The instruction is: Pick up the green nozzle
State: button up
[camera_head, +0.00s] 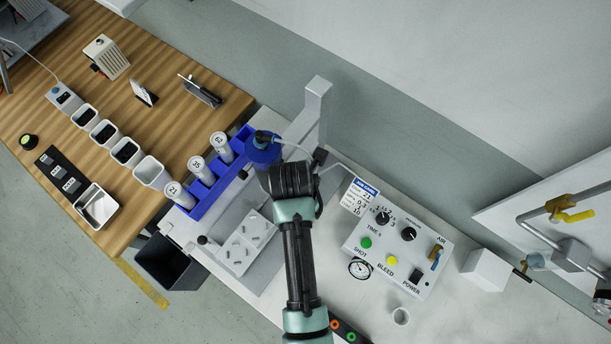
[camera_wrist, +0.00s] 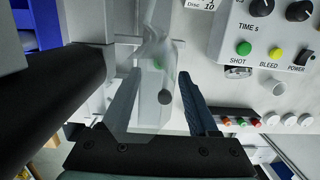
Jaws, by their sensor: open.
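A small green round piece (camera_wrist: 241,122), likely the green nozzle, sits in a row between an orange and a red one at the right of the wrist view. In the head view a green ring (camera_head: 350,336) shows on a dark strip at the bottom edge, partly cut off. My gripper (camera_wrist: 160,100) is open, its fingers spread left and right of a pale translucent shape (camera_wrist: 150,85) with a grey round spot. I cannot tell whether that shape is held or behind. The green piece lies right of the fingers, apart from them. My arm hides the fingertips in the head view.
A control box (camera_head: 395,250) with knobs and buttons stands right of my arm. A blue rack (camera_head: 215,188) with white labelled tubes, a grey upright post (camera_head: 314,112) and a blue cylinder (camera_head: 263,152) stand on the left. A small cup (camera_head: 401,316) stands near the strip.

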jog(key=shift+w+d+f+p, duration=0.1)
jog(key=shift+w+f+p, duration=0.1)
jog(key=shift+f, duration=1.1)
jog(key=shift+w+d+f+p, duration=0.1)
jog(key=shift+f+p, duration=0.1)
jog(key=shift+f, duration=1.05)
grip_shut()
